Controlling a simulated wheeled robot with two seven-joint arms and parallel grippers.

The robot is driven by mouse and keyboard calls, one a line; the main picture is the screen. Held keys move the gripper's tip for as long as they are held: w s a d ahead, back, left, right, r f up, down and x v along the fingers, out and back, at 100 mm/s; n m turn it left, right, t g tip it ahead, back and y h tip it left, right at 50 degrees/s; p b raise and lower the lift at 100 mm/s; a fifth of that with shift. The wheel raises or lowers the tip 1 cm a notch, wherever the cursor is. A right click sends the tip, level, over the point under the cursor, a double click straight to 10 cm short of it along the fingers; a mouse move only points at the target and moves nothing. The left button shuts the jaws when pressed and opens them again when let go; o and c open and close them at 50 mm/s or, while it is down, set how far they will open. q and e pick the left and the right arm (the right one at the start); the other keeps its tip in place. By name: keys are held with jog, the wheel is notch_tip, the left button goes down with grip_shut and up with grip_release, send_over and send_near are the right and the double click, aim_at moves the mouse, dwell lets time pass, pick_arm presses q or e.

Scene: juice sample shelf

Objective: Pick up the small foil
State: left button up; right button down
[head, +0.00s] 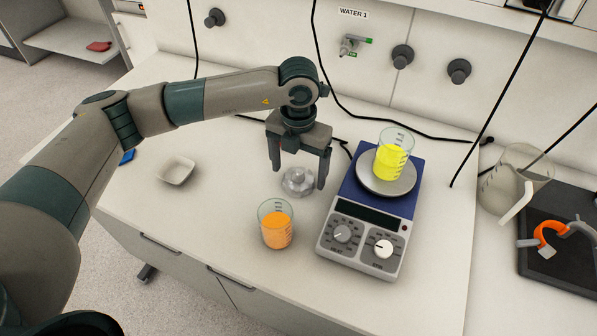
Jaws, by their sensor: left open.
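The small foil (299,181) is a crumpled, silvery, shallow piece lying on the white bench top, between the orange beaker and my left gripper. My left gripper (298,178) points down over the foil. Its fingers are apart, one on each side of the foil in the picture, and nothing is held between them. I cannot tell whether the fingertips touch the bench. My right gripper is not in view.
A beaker of orange liquid (276,225) stands just in front of the foil. A blue and grey hotplate (360,242) stands to the right, with a beaker of yellow liquid (391,158) on it. A white dish (176,171) lies left. Black cables hang and run behind.

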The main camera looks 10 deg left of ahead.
pick_arm(q)
jog(key=shift+f, duration=0.7)
jog(key=c, duration=1.1)
